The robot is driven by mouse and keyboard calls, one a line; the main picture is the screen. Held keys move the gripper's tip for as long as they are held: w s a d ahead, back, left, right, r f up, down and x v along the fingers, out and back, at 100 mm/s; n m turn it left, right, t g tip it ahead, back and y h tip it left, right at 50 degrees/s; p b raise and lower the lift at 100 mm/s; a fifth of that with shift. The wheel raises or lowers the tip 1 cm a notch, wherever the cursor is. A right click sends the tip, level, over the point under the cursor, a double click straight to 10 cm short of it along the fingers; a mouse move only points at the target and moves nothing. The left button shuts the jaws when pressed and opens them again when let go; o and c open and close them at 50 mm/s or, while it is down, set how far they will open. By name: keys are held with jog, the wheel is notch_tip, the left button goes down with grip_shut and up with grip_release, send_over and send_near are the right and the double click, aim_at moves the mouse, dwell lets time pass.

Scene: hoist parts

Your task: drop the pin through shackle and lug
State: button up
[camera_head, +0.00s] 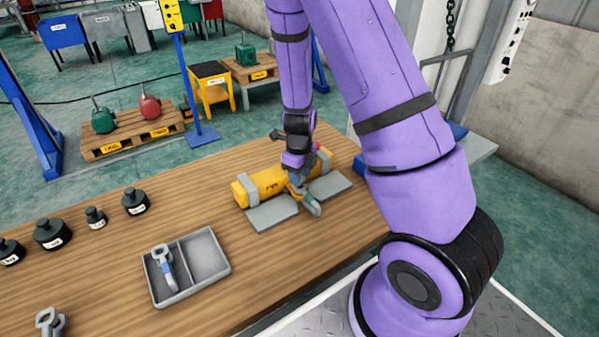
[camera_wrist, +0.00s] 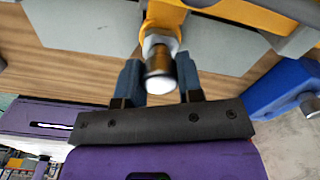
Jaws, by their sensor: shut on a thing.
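My gripper (camera_head: 297,168) is over the front side of a yellow beam (camera_head: 262,185). In the wrist view its two blue-grey fingers (camera_wrist: 159,82) are on either side of a metal pin (camera_wrist: 160,72), and they are shut on it. The pin's round pale end faces the camera. Behind it is a grey ring-like part (camera_wrist: 160,38) by the yellow lug (camera_wrist: 163,17). A grey shackle (camera_head: 312,204) shows at the beam's front, below my gripper. Whether the pin is inside the holes cannot be told.
The beam lies over grey plates (camera_head: 272,214) on the wooden table. A grey two-part tray (camera_head: 208,262) holds another blue-marked shackle (camera_head: 168,268). A further shackle (camera_head: 50,322) lies at the front left. Several black weights (camera_head: 52,234) stand along the left.

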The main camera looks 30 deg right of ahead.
jog(key=shift+f, duration=0.3)
jog(key=o, duration=1.2)
jog(key=shift+c, duration=0.2)
jog(key=shift+r, duration=0.1)
notch_tip(320, 180, up, 11)
jog(key=shift+f, duration=0.2)
